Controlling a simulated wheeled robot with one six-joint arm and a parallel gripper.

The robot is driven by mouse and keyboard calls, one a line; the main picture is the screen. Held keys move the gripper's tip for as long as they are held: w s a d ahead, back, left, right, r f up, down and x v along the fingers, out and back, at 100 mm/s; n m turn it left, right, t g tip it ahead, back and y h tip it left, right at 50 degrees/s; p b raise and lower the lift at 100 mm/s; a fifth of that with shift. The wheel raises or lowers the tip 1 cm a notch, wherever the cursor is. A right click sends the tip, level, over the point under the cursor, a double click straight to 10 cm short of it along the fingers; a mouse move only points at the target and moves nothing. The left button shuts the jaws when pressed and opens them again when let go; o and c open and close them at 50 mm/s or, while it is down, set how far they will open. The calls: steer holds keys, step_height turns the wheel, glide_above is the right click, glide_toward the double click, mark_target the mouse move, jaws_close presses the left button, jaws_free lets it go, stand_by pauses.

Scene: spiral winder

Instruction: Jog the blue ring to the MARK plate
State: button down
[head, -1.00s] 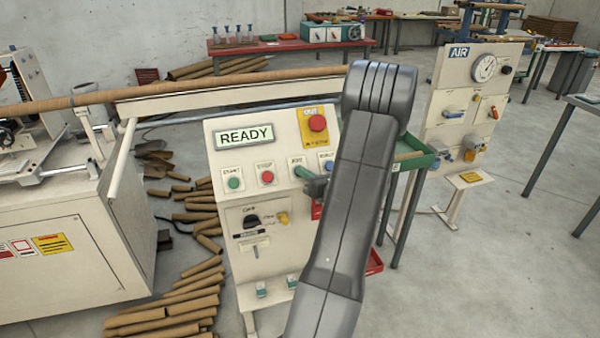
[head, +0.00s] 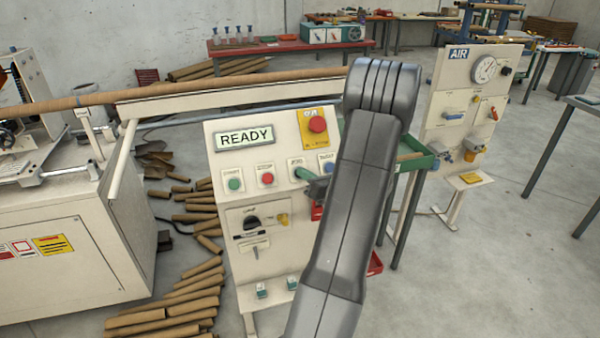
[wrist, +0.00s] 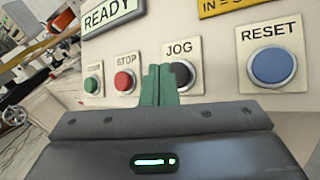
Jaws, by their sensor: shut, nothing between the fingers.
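My gripper (head: 304,173) is at the control panel (head: 228,198), its green fingers shut and empty. In the wrist view the fingertips (wrist: 159,84) are in front of the black JOG button (wrist: 183,75), covering its left part. I cannot tell whether they touch it. The brown tube (head: 190,86) runs from the winder at left across to behind my arm. A small pale plate (head: 83,112) stands on a post by the tube; its lettering is too small to read.
The display (head: 244,137) reads READY. START (wrist: 93,84) and STOP (wrist: 124,81) are left of JOG; blue RESET (wrist: 271,66) is to the right. A red button (head: 317,124) sits above. Cardboard tubes (head: 165,318) litter the floor. The AIR stand (head: 466,110) is at right.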

steer(key=shift+s+d+r+p, duration=0.3)
steer(key=shift+s+r+p, duration=0.15)
steer(key=shift+s+r, duration=0.4)
steer(key=shift+s+d+r+p, duration=0.3)
steer(key=shift+s+r+p, duration=0.15)
steer(key=shift+s+r, duration=0.4)
steer(key=shift+s+f, duration=0.1)
steer(key=shift+f, duration=0.05)
